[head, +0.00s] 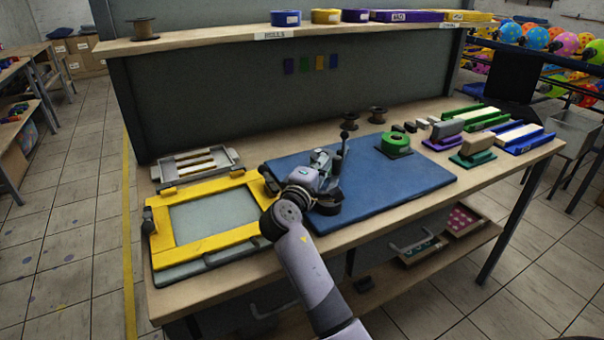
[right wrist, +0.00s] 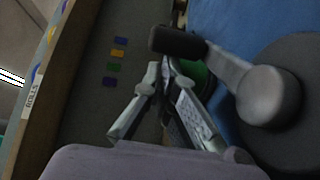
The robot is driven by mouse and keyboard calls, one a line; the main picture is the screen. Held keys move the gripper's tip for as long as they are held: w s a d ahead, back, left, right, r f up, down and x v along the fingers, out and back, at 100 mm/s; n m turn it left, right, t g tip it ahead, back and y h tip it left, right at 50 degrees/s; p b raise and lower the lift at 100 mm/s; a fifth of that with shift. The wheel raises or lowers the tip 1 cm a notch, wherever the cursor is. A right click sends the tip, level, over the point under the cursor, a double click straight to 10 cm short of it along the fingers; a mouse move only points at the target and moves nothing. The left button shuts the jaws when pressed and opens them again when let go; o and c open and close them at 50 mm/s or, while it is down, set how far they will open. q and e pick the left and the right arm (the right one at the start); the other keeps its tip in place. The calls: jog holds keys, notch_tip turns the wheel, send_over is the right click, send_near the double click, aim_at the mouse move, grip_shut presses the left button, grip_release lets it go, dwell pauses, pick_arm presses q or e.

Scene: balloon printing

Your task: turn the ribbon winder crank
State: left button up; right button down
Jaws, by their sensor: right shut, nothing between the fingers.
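The ribbon winder stands on the blue mat, mostly hidden behind my right wrist and gripper in the head view. My left gripper is not in view.
A yellow printing frame (head: 215,248) lies left of the blue mat (head: 400,180). A green roll (head: 395,141) sits on the mat's far right. Sanding-block-like tools and trays (head: 510,137) lie at the right. A shelf (head: 220,42) rises behind. The mat's front right is clear.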

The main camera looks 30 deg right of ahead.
jog(key=shift+s+d, duration=0.2)
jog(key=shift+s+d+m+g+h, duration=0.2)
jog(key=shift+m+g+h, duration=0.1)
jog(key=shift+m+g, duration=0.15)
jog(key=shift+d+g+b, duration=0.1)
jog(key=shift+g+b, duration=0.2)
jog(key=shift+g, duration=0.05)
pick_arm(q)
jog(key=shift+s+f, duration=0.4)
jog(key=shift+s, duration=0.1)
pick_arm(e)
jog(key=shift+d+r+m+h, duration=0.1)
jog(key=shift+m+h, duration=0.15)
jog(key=shift+h, duration=0.05)
